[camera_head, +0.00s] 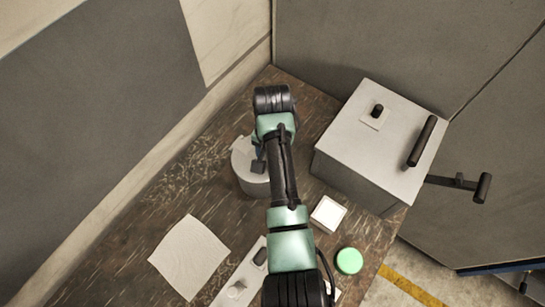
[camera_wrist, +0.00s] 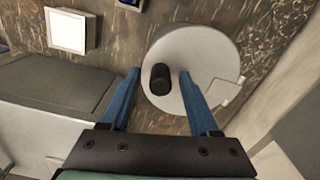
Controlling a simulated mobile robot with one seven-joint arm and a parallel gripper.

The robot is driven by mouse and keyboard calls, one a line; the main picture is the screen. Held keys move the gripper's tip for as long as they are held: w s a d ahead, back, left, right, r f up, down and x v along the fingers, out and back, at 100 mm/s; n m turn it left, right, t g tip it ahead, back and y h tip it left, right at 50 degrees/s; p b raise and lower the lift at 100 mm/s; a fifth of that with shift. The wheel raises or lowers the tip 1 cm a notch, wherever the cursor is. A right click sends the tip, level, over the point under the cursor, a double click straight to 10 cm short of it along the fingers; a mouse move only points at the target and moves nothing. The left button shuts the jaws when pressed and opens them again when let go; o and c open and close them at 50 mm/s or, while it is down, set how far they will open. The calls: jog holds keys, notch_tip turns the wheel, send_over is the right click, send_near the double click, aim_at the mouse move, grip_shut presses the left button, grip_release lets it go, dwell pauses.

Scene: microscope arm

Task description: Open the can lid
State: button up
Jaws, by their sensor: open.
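The can (camera_head: 252,183) is a light grey cylinder on the dark, worn table in the head view, partly covered by my arm. Its round pale lid (camera_wrist: 205,50) fills the upper middle of the wrist view. A black knob (camera_wrist: 160,78) stands up from the lid. My gripper (camera_wrist: 160,73) is open, with one blue finger on each side of the knob. Gaps show between the knob and both fingers, and nothing is held. In the head view my arm hides most of the gripper.
A large grey box (camera_head: 350,160) with a black handle (camera_head: 422,141) stands right of the can. A small white square block (camera_head: 328,213), a green round piece (camera_head: 349,261) and a white sheet (camera_head: 189,257) lie nearer. A wall runs along the left.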

grip_shut()
dwell(1.3)
